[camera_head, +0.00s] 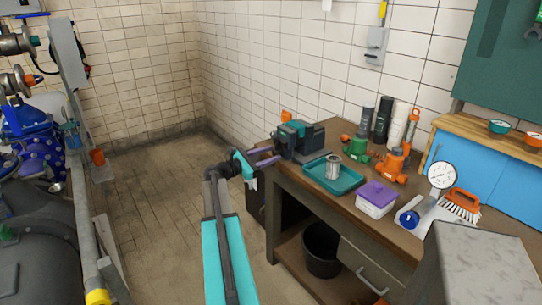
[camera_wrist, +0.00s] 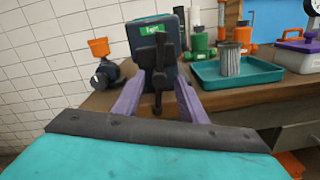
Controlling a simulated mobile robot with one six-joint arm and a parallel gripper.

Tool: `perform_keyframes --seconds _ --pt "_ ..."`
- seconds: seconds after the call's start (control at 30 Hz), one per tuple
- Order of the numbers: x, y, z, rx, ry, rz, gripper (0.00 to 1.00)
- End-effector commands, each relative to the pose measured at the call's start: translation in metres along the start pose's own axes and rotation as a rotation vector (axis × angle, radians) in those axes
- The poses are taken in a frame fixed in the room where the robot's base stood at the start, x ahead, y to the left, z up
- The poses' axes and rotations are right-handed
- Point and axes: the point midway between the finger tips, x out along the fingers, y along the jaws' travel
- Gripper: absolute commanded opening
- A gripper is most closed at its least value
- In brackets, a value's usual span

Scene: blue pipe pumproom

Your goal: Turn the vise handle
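The vise (camera_head: 303,140) is a dark grey and teal block at the near left corner of the workbench. In the wrist view the vise (camera_wrist: 143,32) faces me with a green label, and its dark handle (camera_wrist: 159,72) hangs upright at the front. My gripper (camera_wrist: 160,88) has two purple fingers, spread apart on either side of the handle, with visible gaps to it. In the head view my gripper (camera_head: 268,155) reaches the vise's front from the left. The handle is hard to make out there.
The wooden bench (camera_head: 340,205) holds a teal tray (camera_head: 328,186) with a metal cylinder (camera_head: 333,167), green and orange valves, a purple-lidded box (camera_head: 377,198) and a dial gauge (camera_head: 441,176). A black bucket (camera_head: 322,250) stands below. Floor left of the bench is clear.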

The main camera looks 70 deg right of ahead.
Motion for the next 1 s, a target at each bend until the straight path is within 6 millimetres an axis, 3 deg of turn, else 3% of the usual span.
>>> perform_keyframes --seconds 0.27,0.7,1.0 --pt "-0.034 -0.001 -0.001 0.000 0.001 0.003 0.38" --pt "-0.104 -0.002 -0.001 0.001 0.002 0.001 0.38" --pt "-0.130 -0.002 -0.001 0.000 0.002 -0.002 0.38"
